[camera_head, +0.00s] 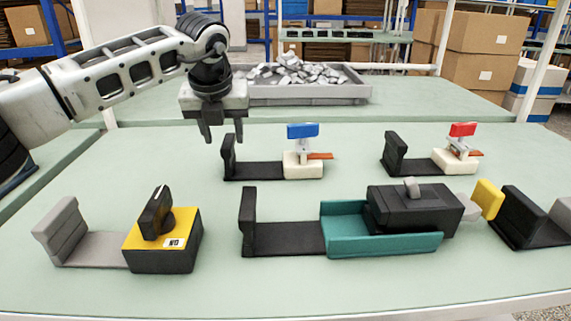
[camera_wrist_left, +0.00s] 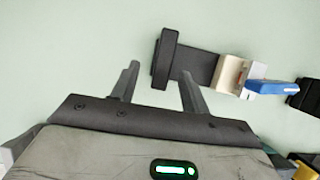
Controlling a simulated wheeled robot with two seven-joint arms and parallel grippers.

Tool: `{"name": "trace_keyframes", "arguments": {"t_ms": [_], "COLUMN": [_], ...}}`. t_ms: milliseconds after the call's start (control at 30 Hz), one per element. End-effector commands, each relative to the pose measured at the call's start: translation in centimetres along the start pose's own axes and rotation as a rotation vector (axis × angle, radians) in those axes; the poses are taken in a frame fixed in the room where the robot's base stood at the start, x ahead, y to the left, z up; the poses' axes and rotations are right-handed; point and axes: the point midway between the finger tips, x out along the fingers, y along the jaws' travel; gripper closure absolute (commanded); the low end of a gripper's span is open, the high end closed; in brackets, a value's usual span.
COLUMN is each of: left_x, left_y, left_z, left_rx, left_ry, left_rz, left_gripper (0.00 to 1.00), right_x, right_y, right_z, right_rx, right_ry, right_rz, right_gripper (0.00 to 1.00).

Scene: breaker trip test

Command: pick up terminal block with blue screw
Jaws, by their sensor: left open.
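The terminal block with the blue screw (camera_head: 303,153) is a cream block with a blue top and an orange strip at its right side. It stands at the right end of a black L-shaped holder (camera_head: 252,170) at the middle back of the table. In the left wrist view the block (camera_wrist_left: 233,75) and its blue screw (camera_wrist_left: 272,87) lie right of the fingers. My right gripper is not in view.
A similar block with a red screw (camera_head: 457,155) stands at the right. In front are a yellow and black switch unit (camera_head: 165,245) and a teal tray (camera_head: 380,238) holding a black device (camera_head: 415,208). A grey bin of pale parts (camera_head: 305,95) is behind. The left back table is clear.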

Motion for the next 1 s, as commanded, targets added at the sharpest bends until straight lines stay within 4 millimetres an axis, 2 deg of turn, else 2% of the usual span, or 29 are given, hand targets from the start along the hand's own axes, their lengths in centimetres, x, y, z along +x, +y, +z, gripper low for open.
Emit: {"name": "trace_keyframes", "arguments": {"t_ms": [233, 500, 800, 833, 900, 1000], "left_x": [1.9, 5.7, 6.3, 6.3, 6.3, 6.3], "left_y": [-0.1, -0.4, -0.4, -0.4, -0.4, -0.4], "left_z": [0.0, 0.1, 0.2, 0.2, 0.2, 0.2], "left_rx": [0.0, 0.0, 0.001, 0.001, 0.001, 0.0], "left_ry": [0.001, 0.001, -0.001, -0.001, -0.001, -0.001], "left_rz": [0.0, 0.001, 0.0, 0.0, 0.0, 0.0], "left_gripper": [0.55, 0.55, 0.55, 0.57, 0.77, 1.0], "right_x": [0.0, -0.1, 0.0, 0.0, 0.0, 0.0], "right_y": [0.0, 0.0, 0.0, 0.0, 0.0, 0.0], "right_z": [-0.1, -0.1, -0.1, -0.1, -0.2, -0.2], "right_rx": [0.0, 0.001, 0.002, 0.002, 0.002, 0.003], "right_ry": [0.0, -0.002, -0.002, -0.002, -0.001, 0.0], "right_rz": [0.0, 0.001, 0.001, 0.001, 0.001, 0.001], "right_gripper": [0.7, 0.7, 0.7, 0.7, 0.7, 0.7]}}
